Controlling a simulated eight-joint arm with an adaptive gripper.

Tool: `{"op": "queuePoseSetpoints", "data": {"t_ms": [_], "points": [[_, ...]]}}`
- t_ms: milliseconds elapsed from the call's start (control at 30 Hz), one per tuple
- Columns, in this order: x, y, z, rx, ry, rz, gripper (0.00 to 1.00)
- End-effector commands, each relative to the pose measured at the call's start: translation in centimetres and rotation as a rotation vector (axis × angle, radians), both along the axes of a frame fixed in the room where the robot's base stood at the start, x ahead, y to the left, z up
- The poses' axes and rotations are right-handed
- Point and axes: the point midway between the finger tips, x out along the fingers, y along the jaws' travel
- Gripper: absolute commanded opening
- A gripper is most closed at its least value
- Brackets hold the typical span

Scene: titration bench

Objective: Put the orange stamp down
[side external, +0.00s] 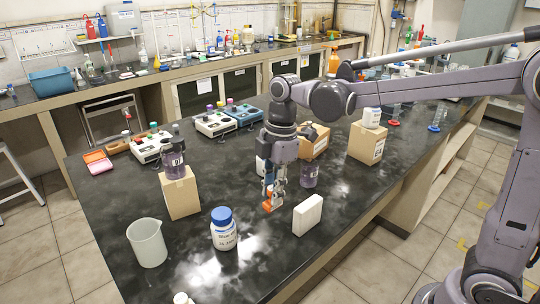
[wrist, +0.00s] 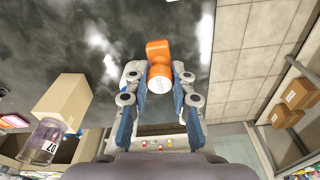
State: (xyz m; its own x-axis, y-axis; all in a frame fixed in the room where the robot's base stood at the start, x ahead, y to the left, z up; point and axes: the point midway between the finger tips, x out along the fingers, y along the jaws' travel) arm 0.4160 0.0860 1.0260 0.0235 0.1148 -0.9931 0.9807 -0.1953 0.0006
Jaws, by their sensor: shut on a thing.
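The orange stamp (side external: 268,206) is at the tips of my gripper (side external: 272,190), low over the black bench top (side external: 190,225) in the side view. I cannot tell whether its lower end touches the bench. In the wrist view the stamp (wrist: 157,50) sits between the two fingers of my gripper (wrist: 158,78), which is shut on it. Its round pale end faces the camera, and its orange block end points away. The fingers hide part of its sides.
A white block (side external: 307,215) stands just right of the stamp. A white jar with a blue lid (side external: 223,230) and a beaker (side external: 147,243) stand to the left. A cardboard box (side external: 180,195) bears a dark jar (side external: 173,163). A purple jar (side external: 309,175) stands behind.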

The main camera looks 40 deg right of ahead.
Motion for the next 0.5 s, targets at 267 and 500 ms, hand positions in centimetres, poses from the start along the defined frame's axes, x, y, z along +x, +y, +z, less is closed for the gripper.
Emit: {"op": "queuePoseSetpoints", "data": {"t_ms": [267, 500], "points": [[0.7, -10.6, 0.1, 0.0, 0.001, -0.009, 0.0], [0.0, -15.8, 0.2, 0.003, 0.001, -0.002, 0.0]]}}
